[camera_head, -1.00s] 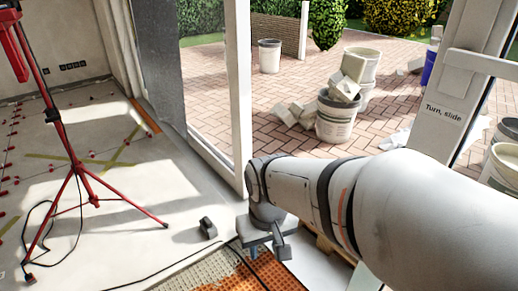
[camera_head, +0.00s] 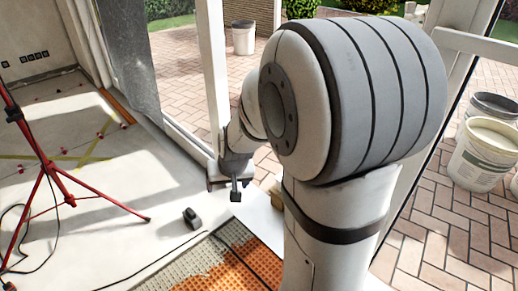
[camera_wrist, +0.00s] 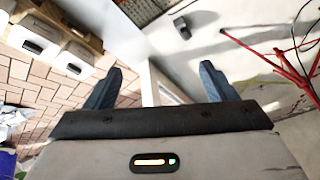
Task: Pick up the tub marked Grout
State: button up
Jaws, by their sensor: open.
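I cannot read the word Grout on any tub. In the head view, a white tub (camera_head: 484,153) with pale contents and small unreadable print stands on the paving at right. A dark-rimmed tub (camera_head: 492,104) is partly hidden behind it. A pale bucket (camera_head: 243,38) stands far back on the patio. My gripper (camera_head: 226,187) is by the door frame, low and left of my arm, apart from all these tubs. In the wrist view my gripper (camera_wrist: 162,70) has its two fingers spread with nothing between them.
A red tripod (camera_head: 48,165) with a trailing cable stands at left. A small dark block (camera_head: 191,218) lies on the floor near the orange matting (camera_head: 215,265). The white door frame (camera_head: 215,75) is close to my gripper. In the wrist view, boxes on wood (camera_wrist: 55,35) are at upper left.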

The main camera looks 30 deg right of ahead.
jog(key=w+d+f+m+t+h, duration=0.1)
jog(key=w+d+f+m+t, duration=0.1)
jog(key=w+d+f, duration=0.4)
jog(key=w+d+f+m+t+h, duration=0.1)
jog(key=w+d+f+m+h, duration=0.2)
jog(key=w, duration=0.5)
jog(key=w+d+f+m+t+h, duration=0.2)
jog(key=w+d+f, duration=0.2)
jog(key=d+f, duration=0.55)
jog(key=s+d+f+m+g+h, duration=0.35)
jog(key=s+d+f+h, duration=0.85)
jog(key=d+f, duration=0.4)
jog(key=shift+m+t+y, duration=0.25)
jog(key=shift+m+y, duration=0.1)
jog(key=shift+y, duration=0.05)
jog(key=d+b, duration=0.3)
jog(key=d, duration=0.4)
jog(key=shift+w+d, duration=0.15)
jog(key=shift+w+d+r, duration=0.1)
jog(key=shift+d+r, duration=0.05)
jog(key=shift+d, duration=0.05)
jog(key=shift+c, duration=0.6)
